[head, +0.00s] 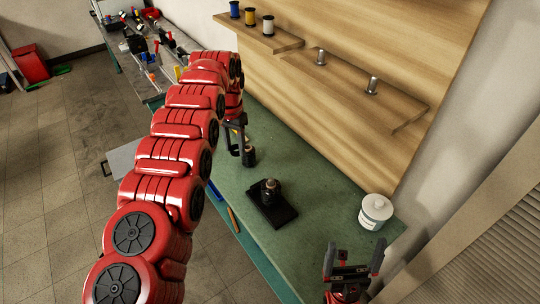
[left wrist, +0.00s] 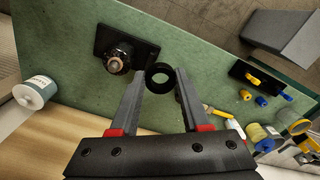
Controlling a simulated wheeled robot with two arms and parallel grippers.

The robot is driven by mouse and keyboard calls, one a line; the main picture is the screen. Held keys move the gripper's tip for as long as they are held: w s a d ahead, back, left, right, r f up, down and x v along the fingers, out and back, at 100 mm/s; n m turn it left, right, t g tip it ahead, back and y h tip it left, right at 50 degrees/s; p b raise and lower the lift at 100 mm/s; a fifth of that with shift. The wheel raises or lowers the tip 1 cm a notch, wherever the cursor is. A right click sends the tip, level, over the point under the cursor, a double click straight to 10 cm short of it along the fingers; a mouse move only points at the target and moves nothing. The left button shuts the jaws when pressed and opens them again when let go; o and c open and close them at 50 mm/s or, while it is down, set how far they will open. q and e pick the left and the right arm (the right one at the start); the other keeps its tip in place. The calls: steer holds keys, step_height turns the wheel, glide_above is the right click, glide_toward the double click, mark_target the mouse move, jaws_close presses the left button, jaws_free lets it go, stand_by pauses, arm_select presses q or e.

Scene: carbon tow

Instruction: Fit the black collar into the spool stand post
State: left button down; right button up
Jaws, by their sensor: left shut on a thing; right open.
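The black collar (left wrist: 160,78) is a thick ring between the fingertips of my left gripper (left wrist: 159,84) in the left wrist view. My left gripper (head: 240,150) is shut on it, above the green bench and to the upper left of the stand in the head view. The spool stand has a flat black base (head: 272,212) and an upright post (head: 270,189); the post also shows in the left wrist view (left wrist: 119,60), left of the collar and apart from it. My right gripper (head: 354,258) is open and empty at the bottom right of the head view.
A white tub (head: 375,212) stands at the bench's right end. A wooden shelf (head: 272,42) with several spools is on the back panel. A blue pen-like item (head: 215,190) and an orange one (head: 233,219) lie near the front edge. Green bench surface around the stand is clear.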

arm_select(q)
steer(key=shift+w+d, duration=0.1)
steer(key=shift+d, duration=0.1)
stand_by(0.3)
steer(key=d, duration=0.1)
steer(key=d+m+p, duration=0.2)
steer(key=shift+s+d+f, duration=0.25)
steer(key=shift+d+f, duration=0.15)
stand_by(0.3)
steer(key=shift+p, duration=0.3)
steer(key=shift+s+d+f+m, duration=0.1)
steer(key=shift+s+d+m, duration=0.15)
steer(key=shift+m, duration=0.15)
